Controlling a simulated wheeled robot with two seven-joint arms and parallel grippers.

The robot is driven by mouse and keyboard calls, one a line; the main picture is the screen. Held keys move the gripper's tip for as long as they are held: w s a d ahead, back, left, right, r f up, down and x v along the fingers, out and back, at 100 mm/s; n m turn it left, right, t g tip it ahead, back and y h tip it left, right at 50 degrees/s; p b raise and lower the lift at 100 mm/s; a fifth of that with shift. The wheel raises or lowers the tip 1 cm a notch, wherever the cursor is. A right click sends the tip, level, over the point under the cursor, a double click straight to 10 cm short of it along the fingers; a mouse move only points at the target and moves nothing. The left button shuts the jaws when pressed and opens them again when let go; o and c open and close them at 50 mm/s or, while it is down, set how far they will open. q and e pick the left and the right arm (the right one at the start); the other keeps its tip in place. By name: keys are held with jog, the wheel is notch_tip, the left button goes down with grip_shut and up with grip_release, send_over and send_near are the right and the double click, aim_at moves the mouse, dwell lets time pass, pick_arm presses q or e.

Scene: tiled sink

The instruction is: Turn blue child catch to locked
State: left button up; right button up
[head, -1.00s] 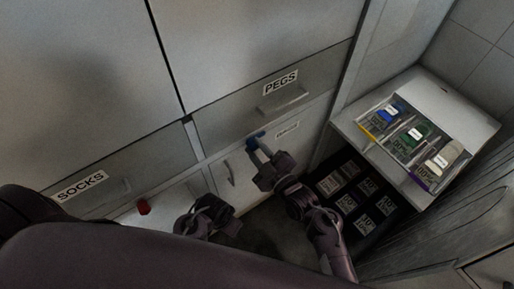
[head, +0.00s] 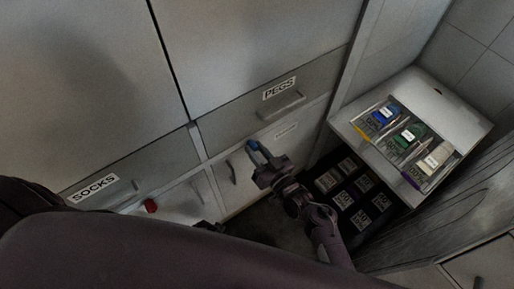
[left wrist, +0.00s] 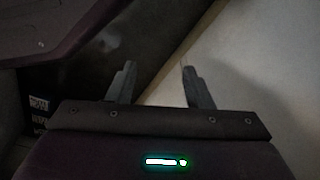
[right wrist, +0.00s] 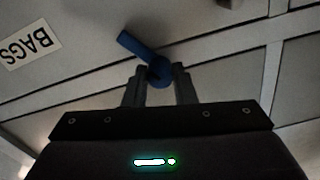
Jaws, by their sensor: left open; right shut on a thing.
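The blue child catch (head: 252,145) is on the cabinet front, below and left of the PEGS drawer. In the right wrist view the catch (right wrist: 157,70) has a round hub and a bar slanting up to the left. My right gripper (head: 264,156) is shut on the catch, and its fingers (right wrist: 159,84) sit on either side of the hub. My left gripper (left wrist: 160,82) is open and empty in the left wrist view, near a pale panel. In the head view it is almost wholly hidden behind my body.
A red catch (head: 150,206) is at the lower left, near the SOCKS label (head: 93,189). The PEGS drawer handle (head: 281,106) is above my right gripper. An open white drawer (head: 441,99) holding several items juts out at the right. A BAGS label (right wrist: 31,46) shows upside down.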

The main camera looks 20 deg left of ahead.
pick_arm(q)
jog(key=s, duration=0.1)
jog(key=s+f+p, duration=0.1)
jog(key=s, duration=0.1)
jog(key=shift+s+a+f+p, duration=0.25)
jog(key=shift+s+a+p, duration=0.05)
jog(key=shift+s+p, duration=0.1)
pick_arm(e)
jog(key=m, duration=0.6)
pick_arm(q)
jog(key=shift+s+f, duration=0.1)
jog(key=shift+s, duration=0.1)
pick_arm(e)
jog(key=shift+m, duration=0.3)
jog(key=o, duration=1)
pick_arm(q)
jog(key=shift+w, duration=0.15)
